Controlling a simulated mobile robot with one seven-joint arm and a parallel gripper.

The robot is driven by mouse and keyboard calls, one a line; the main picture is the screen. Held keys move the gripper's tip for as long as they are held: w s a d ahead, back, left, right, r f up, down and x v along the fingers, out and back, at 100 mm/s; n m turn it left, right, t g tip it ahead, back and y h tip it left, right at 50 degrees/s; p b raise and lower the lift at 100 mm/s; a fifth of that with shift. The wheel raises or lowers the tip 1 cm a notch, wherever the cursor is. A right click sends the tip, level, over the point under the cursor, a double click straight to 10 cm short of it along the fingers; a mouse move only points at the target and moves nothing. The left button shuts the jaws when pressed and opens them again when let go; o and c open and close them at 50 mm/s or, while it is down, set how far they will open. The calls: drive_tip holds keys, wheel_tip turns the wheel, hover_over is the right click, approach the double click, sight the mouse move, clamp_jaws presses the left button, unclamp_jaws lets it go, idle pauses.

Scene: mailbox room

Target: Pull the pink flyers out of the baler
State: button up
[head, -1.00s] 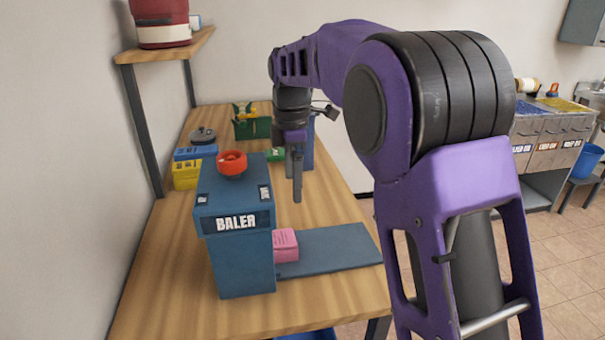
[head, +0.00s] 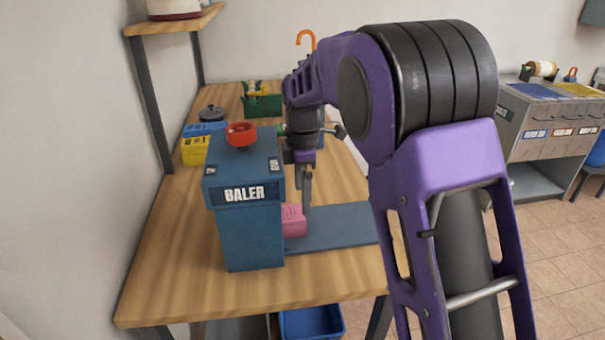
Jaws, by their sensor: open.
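The blue baler (head: 250,235) stands on the wooden table, with a white BALER label on its front and a red knob (head: 241,134) on top. The pink flyers (head: 293,220) stick out of its right side as a small block, resting on the flat blue plate (head: 335,226) that extends right. Their left part is hidden by the baler. My gripper (head: 306,208) points down at the flyers, its fingertips at or just beside their right end. It is open. Only one finger shows clearly, and I cannot tell whether it touches the flyers.
Blue and yellow boxes (head: 194,151) sit behind the baler at the left. A green bin (head: 262,106) stands at the table's back. A shelf post (head: 150,105) rises at the left. A blue tub (head: 312,322) is below the table's front edge.

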wheel_tip(320, 180, down, 7)
drive_tip(key=shift+f+b, duration=0.2)
drive_tip(key=shift+b, duration=0.3)
drive_tip(key=c, duration=1.6)
drive_tip(key=shift+d, duration=0.1)
